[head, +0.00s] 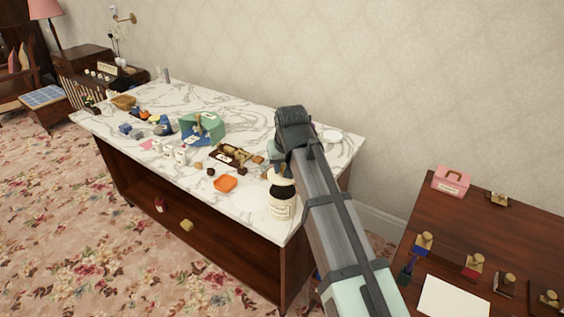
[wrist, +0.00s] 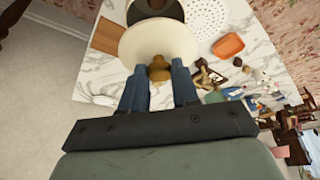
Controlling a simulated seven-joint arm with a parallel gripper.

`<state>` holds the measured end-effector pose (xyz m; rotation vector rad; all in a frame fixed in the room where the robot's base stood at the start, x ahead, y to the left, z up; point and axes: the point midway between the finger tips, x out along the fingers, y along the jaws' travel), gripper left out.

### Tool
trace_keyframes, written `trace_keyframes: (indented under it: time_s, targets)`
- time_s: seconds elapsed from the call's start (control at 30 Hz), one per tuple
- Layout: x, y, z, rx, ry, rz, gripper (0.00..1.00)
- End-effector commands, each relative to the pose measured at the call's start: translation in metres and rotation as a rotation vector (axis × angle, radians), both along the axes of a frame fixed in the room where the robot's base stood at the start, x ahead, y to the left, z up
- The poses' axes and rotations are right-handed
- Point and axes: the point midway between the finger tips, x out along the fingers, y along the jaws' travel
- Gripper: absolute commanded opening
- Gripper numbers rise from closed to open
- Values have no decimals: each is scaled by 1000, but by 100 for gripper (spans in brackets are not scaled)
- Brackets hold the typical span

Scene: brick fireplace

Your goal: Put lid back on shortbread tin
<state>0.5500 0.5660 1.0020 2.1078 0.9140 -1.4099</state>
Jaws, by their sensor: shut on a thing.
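A cream round lid (head: 281,176) with a brass knob hangs from my gripper. In the wrist view the lid (wrist: 150,43) fills the top middle, and my gripper (wrist: 160,76) has its two blue-grey fingers shut on the knob (wrist: 158,68). The lid is close above the tin in the head view. In the wrist view the tin's dark opening (wrist: 155,12) shows past the lid's edge, partly hidden. Whether they touch cannot be told.
An orange dish (head: 225,184) sits left of the tin on the marble counter (head: 180,101). A white perforated disc (wrist: 208,18) lies beside the tin. A brown tray (head: 222,154) and a green box (head: 207,124) stand farther left. A side table (head: 400,272) is at right.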

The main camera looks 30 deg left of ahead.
Motion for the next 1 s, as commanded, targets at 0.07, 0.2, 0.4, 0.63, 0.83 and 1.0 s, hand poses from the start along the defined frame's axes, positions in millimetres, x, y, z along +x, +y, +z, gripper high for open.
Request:
trace_keyframes:
  time_s: [0.07,0.2,0.4,0.63,0.83,1.0]
  targets:
    - [0,0,-6,0,0,1,1]
    - [-1,0,-17,0,0,1,1]
    - [0,0,-33,0,-1,1,1]
    - [0,0,-47,0,0,1,1]
    - [0,0,-50,0,-1,1,1]
    - [0,0,-50,0,-1,1,1]
